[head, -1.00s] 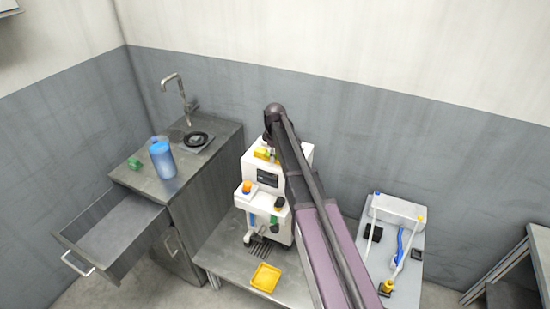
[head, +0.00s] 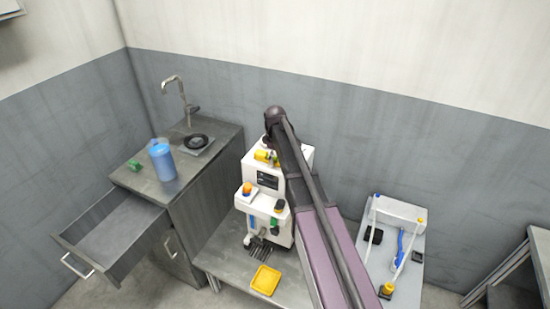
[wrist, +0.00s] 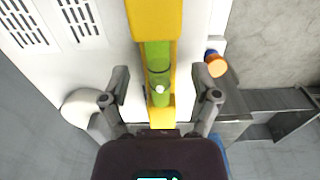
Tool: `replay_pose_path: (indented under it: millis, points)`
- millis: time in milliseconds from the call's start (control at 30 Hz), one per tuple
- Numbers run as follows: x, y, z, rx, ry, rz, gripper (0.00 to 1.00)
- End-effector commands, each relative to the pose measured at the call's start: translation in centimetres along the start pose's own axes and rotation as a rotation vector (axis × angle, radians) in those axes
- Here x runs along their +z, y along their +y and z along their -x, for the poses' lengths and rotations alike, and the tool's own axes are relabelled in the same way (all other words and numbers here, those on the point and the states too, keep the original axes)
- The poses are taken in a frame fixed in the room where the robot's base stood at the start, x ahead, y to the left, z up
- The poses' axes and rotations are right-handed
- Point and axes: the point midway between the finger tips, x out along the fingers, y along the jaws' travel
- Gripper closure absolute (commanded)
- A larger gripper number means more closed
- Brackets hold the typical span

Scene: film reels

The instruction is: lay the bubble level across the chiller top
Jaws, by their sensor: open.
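The bubble level is a yellow bar with a green vial (wrist: 160,22). In the wrist view it runs lengthwise over the white chiller top (wrist: 105,45) and looks to be lying on it, though contact underneath is hidden. My gripper (wrist: 163,86) is open, with one finger on each side of the level and a gap on both sides. In the head view the white chiller (head: 267,180) stands on a low grey bench, and a yellow part of the level (head: 264,157) shows at its top. My arm hides the rest.
A yellow tray (head: 265,280) lies on the bench in front of the chiller. Left is a counter with a blue bottle (head: 162,160) and an open drawer (head: 110,238). A white-and-grey unit with tubes (head: 398,210) stands right. An orange-and-blue knob (wrist: 215,64) sits near the right finger.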

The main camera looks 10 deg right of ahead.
Motion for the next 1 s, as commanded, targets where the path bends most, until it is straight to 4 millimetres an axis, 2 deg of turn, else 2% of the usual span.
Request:
replay_pose_path:
  millis: [267, 1000]
  points:
    - [0.0, 0.0, 1.2, 0.000, 0.000, 0.000, 0.21]
    - [0.1, 0.0, 7.2, 0.000, 0.000, -0.001, 0.21]
